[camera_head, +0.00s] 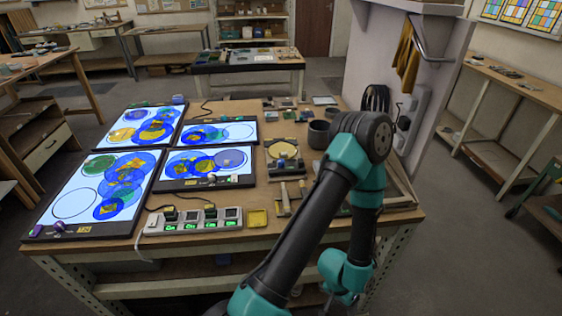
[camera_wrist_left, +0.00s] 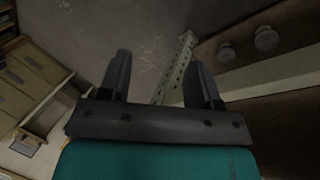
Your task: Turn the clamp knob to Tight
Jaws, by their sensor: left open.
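I cannot make out for sure which part is the clamp knob, and no "Tight" marking is readable. A small purple knob-like part (camera_head: 60,226) sits at the front left corner of the lit left panel. A round tan disc in a dark holder (camera_head: 283,150) stands right of the panels. My left arm reaches up and bends down at the bench's front edge. Its gripper is low there, mostly hidden in the head view. In the left wrist view my left gripper (camera_wrist_left: 158,75) is open and empty, over floor and a perforated bench leg (camera_wrist_left: 178,68). My right gripper is not in view.
Lit panels with coloured glass discs (camera_head: 205,163) cover the bench's left half. Dark pots (camera_head: 319,134) and a grey partition (camera_head: 421,60) are at the right.

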